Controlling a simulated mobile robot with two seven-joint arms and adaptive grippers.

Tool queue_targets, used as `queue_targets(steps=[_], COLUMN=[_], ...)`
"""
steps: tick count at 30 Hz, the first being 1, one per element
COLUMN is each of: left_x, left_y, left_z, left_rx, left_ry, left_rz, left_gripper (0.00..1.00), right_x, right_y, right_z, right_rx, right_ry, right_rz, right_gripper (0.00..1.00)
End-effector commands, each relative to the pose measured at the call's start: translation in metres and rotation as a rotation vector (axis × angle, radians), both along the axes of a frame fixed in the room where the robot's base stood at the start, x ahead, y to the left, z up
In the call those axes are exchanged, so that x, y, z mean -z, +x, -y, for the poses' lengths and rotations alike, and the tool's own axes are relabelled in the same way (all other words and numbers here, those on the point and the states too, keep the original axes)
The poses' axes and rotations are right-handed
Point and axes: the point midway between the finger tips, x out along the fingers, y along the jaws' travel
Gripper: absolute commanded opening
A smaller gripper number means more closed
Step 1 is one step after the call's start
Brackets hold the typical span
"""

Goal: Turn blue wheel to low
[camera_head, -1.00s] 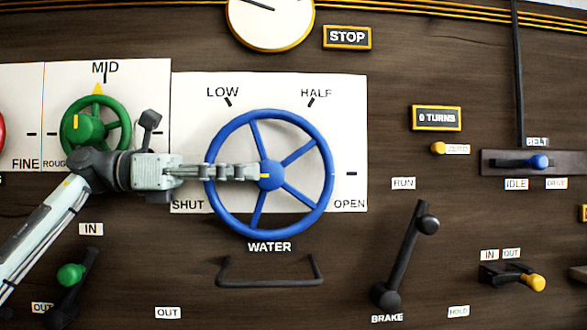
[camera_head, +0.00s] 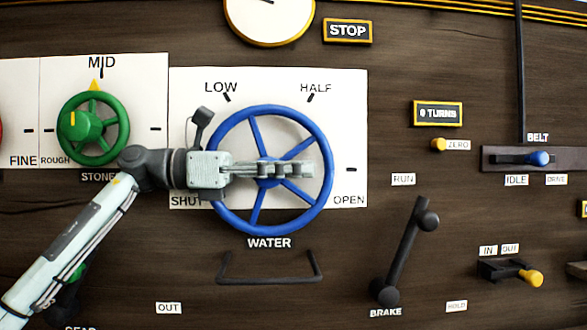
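The blue wheel (camera_head: 321,138) is mounted on a white dial plate above the WATER label. The plate has marks for SHUT, LOW (camera_head: 221,88), HALF and OPEN. My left gripper (camera_head: 306,170) reaches in from the left, with its fingers lying across the front of the wheel's hub and past it to the right. The fingers hide most of the hub and its yellow mark. They are seen side-on, so I cannot tell whether they are open or shut, or whether they touch the wheel. My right gripper is not in view.
A green wheel (camera_head: 120,113) with a yellow mark is left of the plate. A black bar handle (camera_head: 270,281) sits below the blue wheel. The brake lever (camera_head: 408,250) stands at lower right, with a yellow knob (camera_head: 438,144) above it.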

Motion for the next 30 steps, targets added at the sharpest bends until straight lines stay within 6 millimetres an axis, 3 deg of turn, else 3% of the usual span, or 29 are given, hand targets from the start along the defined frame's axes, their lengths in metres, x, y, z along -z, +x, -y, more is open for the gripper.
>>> queue_targets(steps=[5,17,30], left_x=[0.000,0.001,0.011], left_y=[0.000,0.000,0.000], left_z=[0.000,0.000,-0.001], left_rx=[0.001,0.001,-0.001], left_ry=[0.000,0.041,0.359], left_rz=[0.000,0.002,0.003], left_gripper=[0.04,0.03,0.02], right_x=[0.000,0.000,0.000], right_y=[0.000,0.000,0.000], right_z=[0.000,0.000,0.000], right_rx=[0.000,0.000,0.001], right_ry=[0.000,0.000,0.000], right_rz=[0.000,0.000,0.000], right_gripper=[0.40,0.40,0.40])
